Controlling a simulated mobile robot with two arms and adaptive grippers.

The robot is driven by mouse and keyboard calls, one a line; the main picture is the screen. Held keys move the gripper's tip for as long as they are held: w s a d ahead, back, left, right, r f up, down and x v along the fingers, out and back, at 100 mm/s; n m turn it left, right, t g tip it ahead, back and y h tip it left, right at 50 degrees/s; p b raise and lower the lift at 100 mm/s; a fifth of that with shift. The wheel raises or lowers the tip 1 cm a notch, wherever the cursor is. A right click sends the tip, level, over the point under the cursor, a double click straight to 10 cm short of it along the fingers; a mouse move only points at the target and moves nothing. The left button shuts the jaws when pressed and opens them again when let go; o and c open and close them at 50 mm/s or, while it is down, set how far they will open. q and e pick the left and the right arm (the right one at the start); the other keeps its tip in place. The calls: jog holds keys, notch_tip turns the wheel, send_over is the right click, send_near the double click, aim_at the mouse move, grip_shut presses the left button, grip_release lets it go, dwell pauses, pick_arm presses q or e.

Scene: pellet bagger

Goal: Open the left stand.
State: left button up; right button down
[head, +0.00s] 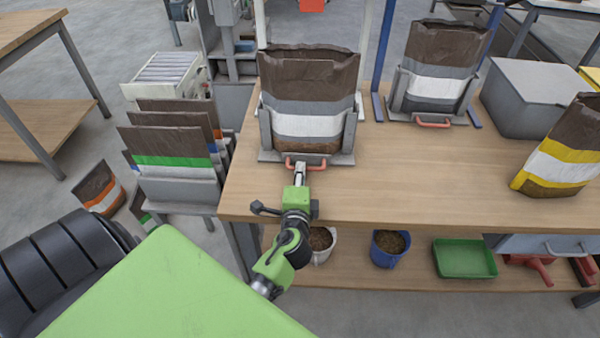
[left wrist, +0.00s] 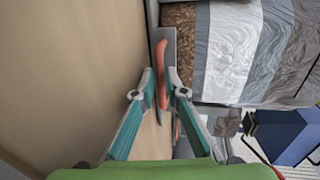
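The left stand (head: 350,137) is a grey holder on the table, gripping an upright brown, grey and white bag (head: 308,95). Its red handle (head: 317,165) is at the front foot. My left gripper (head: 300,166) is at this handle, reaching in from the table's front edge. In the left wrist view the red handle (left wrist: 161,65) lies between the fingertips of my left gripper (left wrist: 162,85). I cannot tell whether the fingers press on it. The bag's lower part (left wrist: 225,50) shows on the right there. My right gripper is not in view.
A second stand with a bag (head: 437,70) and red handle (head: 432,124) is farther right. A grey bin (head: 530,97) and a yellow-striped bag (head: 560,155) are at the right. The table front (head: 410,195) is clear. Buckets and a green tray (head: 464,258) sit below.

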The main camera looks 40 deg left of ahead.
pick_arm(q)
jog(key=shift+s, duration=0.1)
jog(key=v, duration=0.7)
jog(key=shift+s+d, duration=0.1)
jog(key=shift+d, duration=0.1)
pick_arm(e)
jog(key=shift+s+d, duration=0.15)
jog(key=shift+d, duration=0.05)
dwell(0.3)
